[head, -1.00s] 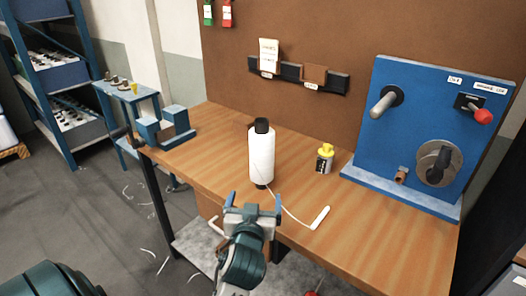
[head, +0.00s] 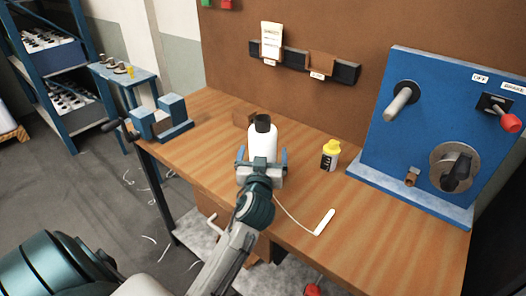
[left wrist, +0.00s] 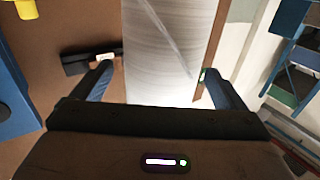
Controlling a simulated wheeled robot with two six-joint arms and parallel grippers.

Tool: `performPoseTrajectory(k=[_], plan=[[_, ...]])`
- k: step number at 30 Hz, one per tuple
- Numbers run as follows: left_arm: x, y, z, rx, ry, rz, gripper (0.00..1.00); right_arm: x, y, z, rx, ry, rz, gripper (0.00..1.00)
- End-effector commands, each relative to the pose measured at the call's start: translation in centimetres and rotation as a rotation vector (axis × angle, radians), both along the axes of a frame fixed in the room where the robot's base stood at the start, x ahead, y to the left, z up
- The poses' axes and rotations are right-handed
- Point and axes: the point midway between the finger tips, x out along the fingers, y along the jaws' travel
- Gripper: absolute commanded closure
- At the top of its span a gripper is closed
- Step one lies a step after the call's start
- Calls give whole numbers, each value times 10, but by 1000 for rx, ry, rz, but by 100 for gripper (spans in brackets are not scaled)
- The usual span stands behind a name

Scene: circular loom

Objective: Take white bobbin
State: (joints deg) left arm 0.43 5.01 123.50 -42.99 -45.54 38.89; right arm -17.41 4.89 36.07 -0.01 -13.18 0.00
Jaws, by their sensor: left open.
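The white bobbin (head: 262,141) stands upright on the wooden workbench, with a black top. My left gripper (head: 263,160) is open in front of it, and its blue fingers show on either side of the bobbin in the head view. In the left wrist view the bobbin (left wrist: 170,45) fills the space between the two fingers (left wrist: 156,84), with a gap to the left finger. Whether the right finger touches it I cannot tell. The gripper hides the bobbin's lower part. A thread runs from there to a small white piece (head: 324,222) on the bench. My right gripper is not in view.
A small yellow-capped bottle (head: 330,156) stands right of the bobbin. A blue panel (head: 430,120) with a rod and red-knobbed lever stands at the right. A blue block fixture (head: 163,119) sits at the bench's left end. The front right benchtop is mostly clear.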

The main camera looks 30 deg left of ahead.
Motion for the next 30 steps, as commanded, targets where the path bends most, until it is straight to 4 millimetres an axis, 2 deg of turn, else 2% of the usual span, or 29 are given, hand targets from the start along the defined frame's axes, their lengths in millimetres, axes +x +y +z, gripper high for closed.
performPoseTrajectory(k=[1, 6, 15, 24, 30], plan=[[8, 5, 4, 5, 3, 1, 7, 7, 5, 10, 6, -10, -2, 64], [26, 15, 1, 2, 0, 0, 7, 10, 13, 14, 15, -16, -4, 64], [29, 17, -1, 0, 1, 0, 9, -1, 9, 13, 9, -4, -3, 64], [29, 17, -1, 0, 1, 0, 68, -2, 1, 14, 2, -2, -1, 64], [29, 17, 0, 0, -1, -1, 69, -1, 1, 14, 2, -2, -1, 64]])
